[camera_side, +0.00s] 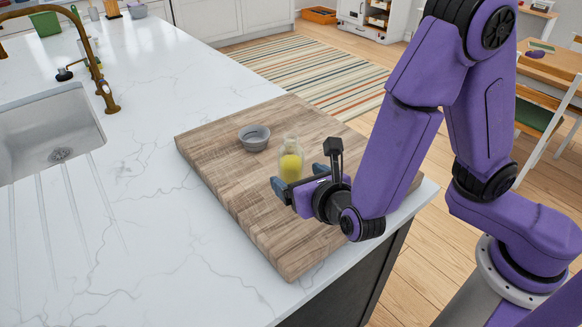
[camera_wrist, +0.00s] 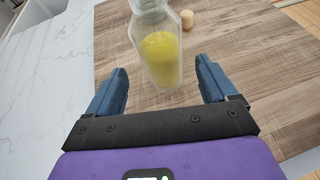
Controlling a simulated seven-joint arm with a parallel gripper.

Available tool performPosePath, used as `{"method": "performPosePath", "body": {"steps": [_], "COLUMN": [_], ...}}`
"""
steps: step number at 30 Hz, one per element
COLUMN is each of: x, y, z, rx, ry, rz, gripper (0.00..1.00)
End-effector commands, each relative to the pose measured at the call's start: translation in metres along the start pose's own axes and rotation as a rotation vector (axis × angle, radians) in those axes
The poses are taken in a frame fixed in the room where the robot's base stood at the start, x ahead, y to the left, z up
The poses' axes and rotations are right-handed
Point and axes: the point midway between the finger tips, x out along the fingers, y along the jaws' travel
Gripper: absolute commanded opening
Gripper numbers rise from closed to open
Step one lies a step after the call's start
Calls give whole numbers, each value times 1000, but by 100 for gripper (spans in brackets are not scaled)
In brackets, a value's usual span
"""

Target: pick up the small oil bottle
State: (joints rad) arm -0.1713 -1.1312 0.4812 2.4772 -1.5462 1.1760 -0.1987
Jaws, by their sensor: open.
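The small oil bottle (camera_side: 290,163) is clear glass with yellow oil inside. It stands upright on the wooden board, just in front of my gripper. In the wrist view the bottle (camera_wrist: 160,58) shows between and slightly beyond the fingers, its top cut off by the frame edge. My gripper (camera_side: 297,178) is low over the board, with its two blue fingers spread. In the wrist view my gripper (camera_wrist: 160,85) is open and empty, one finger to each side of the bottle.
The wooden board (camera_side: 225,165) lies on the white marble counter (camera_side: 130,225). A small grey bowl (camera_side: 254,138) sits on the board behind the bottle. A small cork-like piece (camera_wrist: 186,19) shows beyond the bottle. A sink (camera_side: 45,130) and brass faucet (camera_side: 97,75) are at the left.

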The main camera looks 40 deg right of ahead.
Motion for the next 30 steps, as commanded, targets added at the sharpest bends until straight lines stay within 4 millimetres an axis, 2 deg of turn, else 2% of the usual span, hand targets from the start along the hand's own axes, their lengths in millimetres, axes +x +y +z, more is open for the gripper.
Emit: {"method": "performPosePath", "body": {"steps": [10, 14, 20, 21, 23, 27, 30], "x": [43, 51, 51, 51, 51, 51, 51], "y": [-4, -3, -3, -3, -3, -3, -3], "z": [0, 0, 0, 0, 0, 0, 0], "rx": [1, 1, 1, 1, 1, 1, 1], "ry": [1, 1, 1, 1, 1, 1, -1], "rz": [-5, -3, -1, -1, -1, -1, -1], "gripper": [85, 85, 85, 82, 63, 17, 17]}}
